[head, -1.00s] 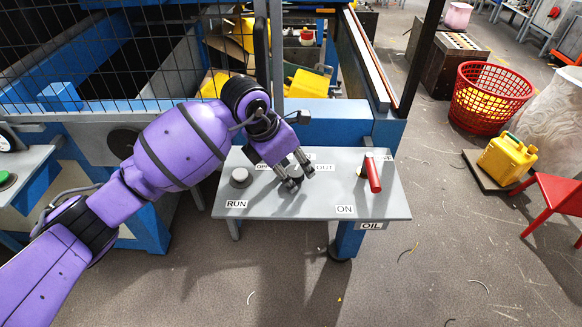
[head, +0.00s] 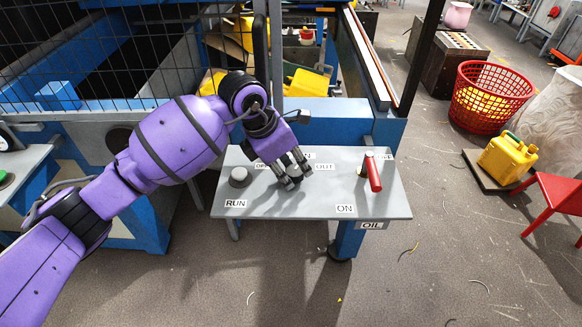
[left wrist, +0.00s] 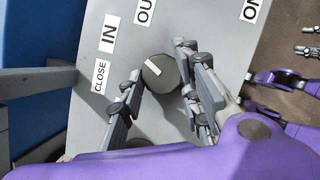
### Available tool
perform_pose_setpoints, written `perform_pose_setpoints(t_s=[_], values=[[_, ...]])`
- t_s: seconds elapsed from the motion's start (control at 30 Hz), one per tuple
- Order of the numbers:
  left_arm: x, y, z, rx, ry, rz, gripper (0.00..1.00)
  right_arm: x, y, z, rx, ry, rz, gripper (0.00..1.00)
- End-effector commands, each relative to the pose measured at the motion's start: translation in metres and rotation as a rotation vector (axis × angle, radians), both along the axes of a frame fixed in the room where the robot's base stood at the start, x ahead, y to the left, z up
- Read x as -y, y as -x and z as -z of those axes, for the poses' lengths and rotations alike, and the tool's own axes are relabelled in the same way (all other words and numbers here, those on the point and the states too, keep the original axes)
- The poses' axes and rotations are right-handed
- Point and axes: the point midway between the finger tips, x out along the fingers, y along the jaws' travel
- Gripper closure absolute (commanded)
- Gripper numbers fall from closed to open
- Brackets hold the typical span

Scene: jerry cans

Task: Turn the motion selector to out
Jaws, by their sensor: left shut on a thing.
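The motion selector is a dark round knob (head: 291,183) on the sloped grey panel (head: 275,205). In the head view the OUT label (head: 324,167) is right of the knob. My left gripper (head: 290,178) is shut on the knob, one finger on each side; it fills the left wrist view's middle (left wrist: 160,85). Purple parts with metal fingers, probably my right gripper (left wrist: 308,40), show at that view's right edge.
A grey button (head: 240,177) above RUN is left of the knob, and a red lever (head: 373,174) above ON is right. A wire mesh guard (head: 110,50) stands behind. A yellow jerry can (head: 507,158) and red basket (head: 490,96) stand right.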

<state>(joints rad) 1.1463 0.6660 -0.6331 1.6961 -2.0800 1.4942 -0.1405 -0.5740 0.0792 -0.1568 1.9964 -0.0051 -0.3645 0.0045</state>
Motion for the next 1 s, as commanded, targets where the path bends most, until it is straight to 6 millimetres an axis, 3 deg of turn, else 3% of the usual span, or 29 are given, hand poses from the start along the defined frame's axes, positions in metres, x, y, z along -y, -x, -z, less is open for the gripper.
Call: perform_pose_setpoints(t_s=[0.6,1.0], values=[[-0.001,-0.008,0.001,0.006,-0.001,0.454,0.95,-0.001,0.015,0.04,-0.048,0.006,-0.011,0.6],[0.0,-0.01,-0.002,0.01,-0.002,0.588,0.95,-0.001,0.015,0.045,-0.047,0.008,-0.011,0.6]])
